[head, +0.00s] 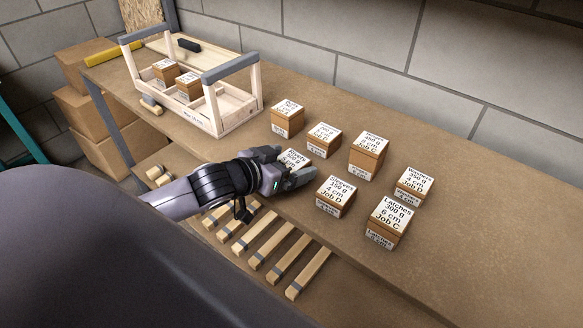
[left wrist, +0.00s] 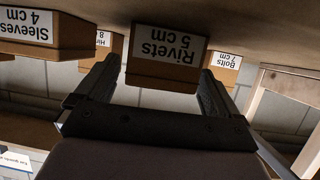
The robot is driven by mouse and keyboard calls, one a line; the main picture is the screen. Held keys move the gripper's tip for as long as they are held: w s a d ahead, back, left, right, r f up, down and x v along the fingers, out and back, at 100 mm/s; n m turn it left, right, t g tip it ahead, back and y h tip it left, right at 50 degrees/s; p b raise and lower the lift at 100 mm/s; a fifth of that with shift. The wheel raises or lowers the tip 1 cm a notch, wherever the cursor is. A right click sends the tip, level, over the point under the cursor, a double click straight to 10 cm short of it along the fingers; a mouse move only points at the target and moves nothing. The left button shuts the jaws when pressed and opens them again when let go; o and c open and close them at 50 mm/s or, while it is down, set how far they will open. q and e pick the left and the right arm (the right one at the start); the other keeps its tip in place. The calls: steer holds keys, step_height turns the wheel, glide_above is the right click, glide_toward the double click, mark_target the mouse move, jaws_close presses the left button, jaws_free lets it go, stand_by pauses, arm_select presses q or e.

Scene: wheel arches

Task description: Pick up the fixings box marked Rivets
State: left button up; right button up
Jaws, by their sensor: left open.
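The Rivets box (left wrist: 165,74), a brown box with a white label reading Rivets, 5 cm, appears upside down in the left wrist view. In the head view the Rivets box (head: 297,156) is on the bench, largely hidden behind my left gripper (head: 289,170). My left gripper is open, low over the bench's front edge, pointing at the box. In the left wrist view the fingers of the gripper (left wrist: 158,78) appear on either side of the box, with gaps visible. I cannot tell how far they reach along it. My right gripper is not in view.
The Sleeves box (head: 336,195) stands close to the right of my gripper, the Latches box (head: 387,222) further right. Several other labelled boxes stand behind. A wooden carrier (head: 240,115) with handles holds two boxes at the left. The bench (head: 480,240) is clear at the right.

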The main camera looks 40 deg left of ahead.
mark_target(297, 160)
arm_select(q)
steer(key=shift+x, duration=1.55)
steer(key=shift+r, duration=0.1)
steer(key=c, duration=1.5)
steer(key=shift+o, duration=0.2)
steer(key=shift+r, duration=0.1)
